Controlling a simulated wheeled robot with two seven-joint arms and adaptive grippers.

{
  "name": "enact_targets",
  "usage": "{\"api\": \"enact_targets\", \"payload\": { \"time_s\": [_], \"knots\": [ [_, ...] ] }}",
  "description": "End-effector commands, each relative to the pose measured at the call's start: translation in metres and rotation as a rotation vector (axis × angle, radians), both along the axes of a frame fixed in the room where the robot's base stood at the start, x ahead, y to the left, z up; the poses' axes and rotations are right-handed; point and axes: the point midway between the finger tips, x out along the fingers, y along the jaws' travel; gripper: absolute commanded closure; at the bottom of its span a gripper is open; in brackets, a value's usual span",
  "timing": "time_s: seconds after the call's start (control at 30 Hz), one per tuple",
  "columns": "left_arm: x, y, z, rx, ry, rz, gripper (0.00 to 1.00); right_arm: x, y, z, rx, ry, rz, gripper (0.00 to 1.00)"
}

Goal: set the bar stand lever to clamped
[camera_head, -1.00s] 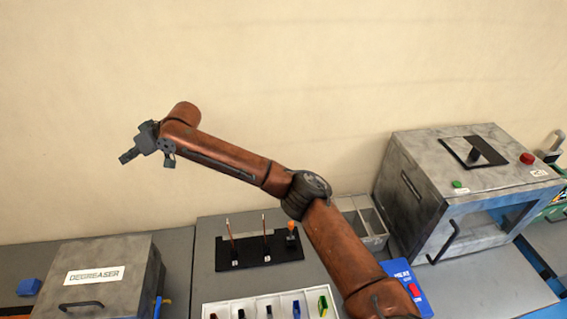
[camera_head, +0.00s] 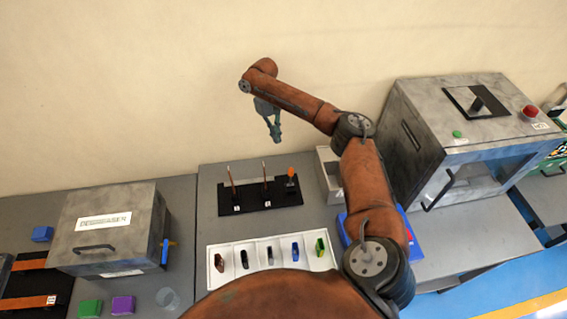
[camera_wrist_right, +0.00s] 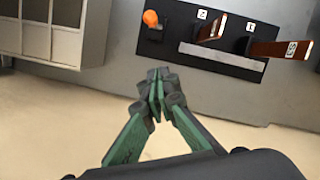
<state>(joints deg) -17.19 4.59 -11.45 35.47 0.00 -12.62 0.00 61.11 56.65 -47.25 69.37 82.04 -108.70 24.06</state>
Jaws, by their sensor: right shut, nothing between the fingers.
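The bar stand (camera_head: 262,206) is a black base on the grey table, with two upright copper bars (camera_head: 231,181) in it. Its lever (camera_head: 291,178) has an orange knob and stands at the stand's right end. In the right wrist view the orange knob (camera_wrist_right: 150,18) and black base (camera_wrist_right: 222,61) show at the top. My right gripper (camera_head: 276,137) points down, above and behind the stand, apart from the lever. Its green fingers (camera_wrist_right: 157,90) are shut and empty. My left gripper is not in view.
A white tray (camera_head: 232,243) with several coloured pieces lies in front of the stand. A grey bin (camera_head: 327,178) stands right of it, beside a large metal box machine (camera_head: 425,120). The degreaser box (camera_head: 110,235) is at left. Bare table lies left of the stand.

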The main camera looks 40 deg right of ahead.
Motion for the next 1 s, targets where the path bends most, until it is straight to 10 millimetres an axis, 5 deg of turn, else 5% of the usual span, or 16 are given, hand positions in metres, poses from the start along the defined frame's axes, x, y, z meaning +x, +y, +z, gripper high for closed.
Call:
{"api": "enact_targets", "payload": {
  "time_s": [0.27, 0.67, 1.0],
  "knots": [
    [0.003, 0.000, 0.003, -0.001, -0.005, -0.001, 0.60, -0.004, 0.001, -0.018, 0.000, 0.001, 0.002, 1.00],
    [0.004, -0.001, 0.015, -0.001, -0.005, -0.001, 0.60, -0.023, 0.001, -0.095, 0.000, 0.001, 0.002, 1.00],
    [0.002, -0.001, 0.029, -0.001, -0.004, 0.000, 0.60, -0.058, 0.002, -0.097, -0.001, -0.002, 0.003, 1.00]
  ]
}}
